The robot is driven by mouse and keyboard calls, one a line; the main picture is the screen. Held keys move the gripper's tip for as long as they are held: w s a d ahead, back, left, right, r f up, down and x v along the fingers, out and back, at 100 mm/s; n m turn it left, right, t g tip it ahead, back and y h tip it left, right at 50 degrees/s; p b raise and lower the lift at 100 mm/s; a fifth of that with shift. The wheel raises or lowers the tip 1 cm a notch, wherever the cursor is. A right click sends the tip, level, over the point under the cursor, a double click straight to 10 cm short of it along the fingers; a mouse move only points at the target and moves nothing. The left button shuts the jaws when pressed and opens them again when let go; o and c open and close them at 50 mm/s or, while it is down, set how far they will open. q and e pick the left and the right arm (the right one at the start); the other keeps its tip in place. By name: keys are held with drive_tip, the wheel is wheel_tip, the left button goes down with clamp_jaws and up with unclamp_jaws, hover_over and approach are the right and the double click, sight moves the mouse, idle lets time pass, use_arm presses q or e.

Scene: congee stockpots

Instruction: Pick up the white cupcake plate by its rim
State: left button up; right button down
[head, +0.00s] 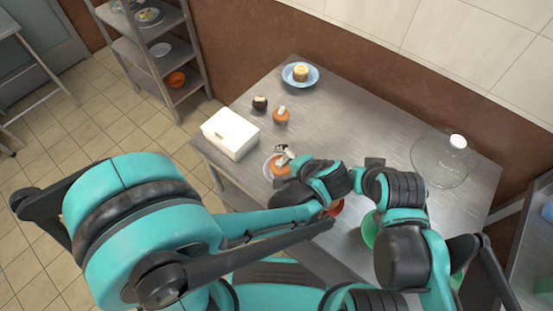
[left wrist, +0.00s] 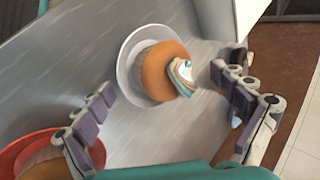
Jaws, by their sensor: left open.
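The white cupcake plate (left wrist: 124,72) lies on the steel table and holds an orange-brown cupcake (left wrist: 158,62) with pale, multicoloured topping on its right side. In the head view the plate's rim (head: 267,170) shows only in part, since my left gripper (head: 283,158) covers some of it. In the left wrist view my left gripper (left wrist: 162,84) is open, with one finger at the plate's lower left and the other to its right. Nothing is held between the fingers. My right arm's end (head: 375,163) is over the table, and its fingers cannot be made out.
A white box (head: 230,134) stands at the table's left edge. Two cupcakes (head: 281,116) and a blue plate with a cupcake (head: 301,81) are farther back. A red dish (left wrist: 22,150) is near my left gripper. A glass plate (head: 440,165) lies at the right.

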use_arm(q)
drive_tip(key=shift+s+d+r, duration=0.1)
drive_tip(key=shift+s+r, duration=0.05)
drive_tip(key=shift+s, duration=0.1)
drive_tip(key=c, duration=1.3)
